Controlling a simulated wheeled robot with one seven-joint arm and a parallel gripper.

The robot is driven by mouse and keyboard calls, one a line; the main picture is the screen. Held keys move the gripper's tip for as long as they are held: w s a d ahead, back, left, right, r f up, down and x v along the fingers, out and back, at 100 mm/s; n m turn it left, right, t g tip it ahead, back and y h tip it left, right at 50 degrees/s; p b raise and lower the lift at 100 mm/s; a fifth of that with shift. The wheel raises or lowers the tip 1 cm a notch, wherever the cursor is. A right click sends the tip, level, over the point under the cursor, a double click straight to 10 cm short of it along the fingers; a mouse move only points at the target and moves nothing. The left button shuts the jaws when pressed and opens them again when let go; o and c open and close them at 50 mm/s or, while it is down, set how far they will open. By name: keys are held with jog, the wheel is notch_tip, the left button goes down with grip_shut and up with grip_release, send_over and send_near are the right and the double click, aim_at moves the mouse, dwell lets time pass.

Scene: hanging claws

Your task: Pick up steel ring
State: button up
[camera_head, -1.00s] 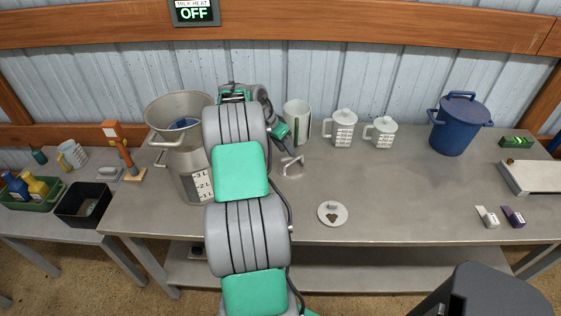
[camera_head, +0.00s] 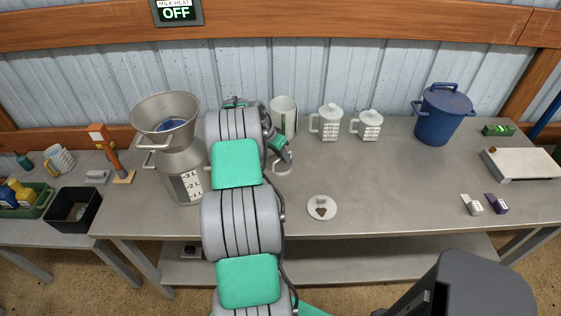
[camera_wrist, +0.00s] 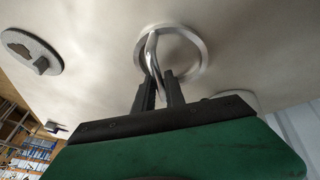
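The steel ring (camera_wrist: 193,42) is a flat pale metal ring with a thin raised handle. In the wrist view it appears flat on the steel table. In the head view it shows (camera_head: 283,170) just below my gripper (camera_head: 279,148), right of the large steel can. In the wrist view the two dark fingers of my gripper (camera_wrist: 160,82) stand close together, one on each side of the handle. Only a narrow gap shows between them. I cannot tell whether both fingers touch the handle. My arm hides part of the table to the left.
A steel can (camera_head: 183,179) with a funnel-like top stands left of my arm. A white mug (camera_head: 284,116) is behind the ring, with two lidded measuring jugs (camera_head: 330,122) to the right. A round disc (camera_head: 321,208) lies in front. The table's right middle is clear.

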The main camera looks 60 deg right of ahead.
grip_shut()
dwell(0.3)
jog(key=shift+r, duration=0.55)
jog(key=a+r+b, duration=0.3)
jog(key=a+r, duration=0.9)
jog(key=a, duration=0.2)
jog(key=shift+w, duration=0.15)
